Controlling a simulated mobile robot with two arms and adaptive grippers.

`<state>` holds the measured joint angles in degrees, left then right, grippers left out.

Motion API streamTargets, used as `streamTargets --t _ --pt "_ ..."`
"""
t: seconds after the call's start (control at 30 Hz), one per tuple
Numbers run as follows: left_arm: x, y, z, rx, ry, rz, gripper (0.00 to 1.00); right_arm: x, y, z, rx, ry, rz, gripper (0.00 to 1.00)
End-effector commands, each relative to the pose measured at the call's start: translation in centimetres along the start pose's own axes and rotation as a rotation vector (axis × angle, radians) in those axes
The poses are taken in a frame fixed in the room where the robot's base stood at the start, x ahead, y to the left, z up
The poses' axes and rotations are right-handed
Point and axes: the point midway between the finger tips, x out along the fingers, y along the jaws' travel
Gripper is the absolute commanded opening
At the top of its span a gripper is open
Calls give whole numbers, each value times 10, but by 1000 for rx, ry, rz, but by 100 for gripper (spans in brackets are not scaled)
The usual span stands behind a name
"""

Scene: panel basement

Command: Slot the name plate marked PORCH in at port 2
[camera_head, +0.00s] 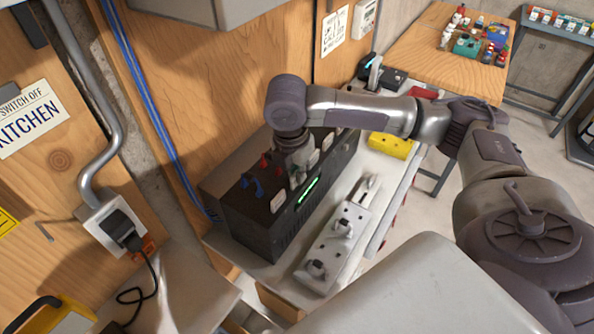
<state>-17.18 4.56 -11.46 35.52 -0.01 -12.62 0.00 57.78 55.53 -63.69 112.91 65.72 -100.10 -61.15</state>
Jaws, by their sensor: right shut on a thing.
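A long black unit (262,229) stands on the bench against the wooden panel, with a lit green strip (308,189) on its front edge. Small white plates show along its top, one (278,202) left of my right gripper and others to the right. My right gripper (297,178) points down at the unit's top front edge, shut on a small name plate that its fingers mostly hide. I cannot read lettering on any plate, nor the port numbers. I cannot tell whether the held plate touches the unit. My left gripper is not in view.
Blue (250,183) and red (265,162) parts stand on the unit's top, close to the gripper. A pale block with knobs (335,252) lies in front of it. A yellow block (390,147) is farther back. A socket with a black plug (118,228) is on the left wall.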

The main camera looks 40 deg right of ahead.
Motion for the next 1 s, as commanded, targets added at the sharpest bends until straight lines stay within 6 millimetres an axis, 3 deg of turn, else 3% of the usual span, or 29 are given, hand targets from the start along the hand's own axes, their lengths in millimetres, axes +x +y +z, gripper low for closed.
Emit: streamTargets --t 0.77,0.9,1.0 --pt "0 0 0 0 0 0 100 4 0 -1 0 0 0 0" --pt "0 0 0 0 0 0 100 4 0 -1 0 0 0 25" --pt "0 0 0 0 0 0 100 4 0 -1 0 0 0 36"
